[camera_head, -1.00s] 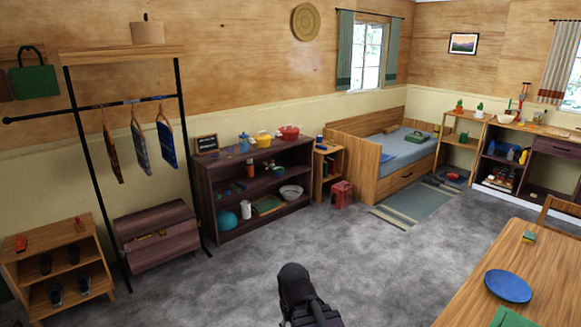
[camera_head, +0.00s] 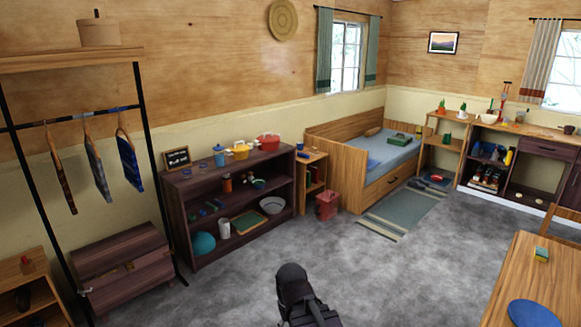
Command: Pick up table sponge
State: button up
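The sponge (camera_head: 541,255) is a small yellow block with a green-blue part. It lies on the wooden table (camera_head: 520,281) at the lower right, near that table's far end. A dark part of my arm (camera_head: 300,298) rises at the bottom middle, well to the left of the table and apart from it. My gripper's fingers do not show.
A blue plate (camera_head: 533,314) lies on the same table, cut by the bottom edge. A wooden chair (camera_head: 566,220) stands behind the table at the right edge. Grey floor (camera_head: 400,265) is open between my arm, the dark shelf (camera_head: 180,215) and the bed (camera_head: 370,190).

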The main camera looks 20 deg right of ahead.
aim_at(541, 253)
jog(key=z, duration=0.15)
jog(key=i, duration=0.95)
jog(key=z, duration=0.45)
jog(key=i, duration=1)
jog(key=z, duration=0.75)
jog(key=i, duration=0.65)
jog(key=z, duration=0.9)
jog(key=i, duration=0.5)
jog(key=z, duration=0.6)
jog(key=i, duration=0.65)
jog(key=z, duration=0.35)
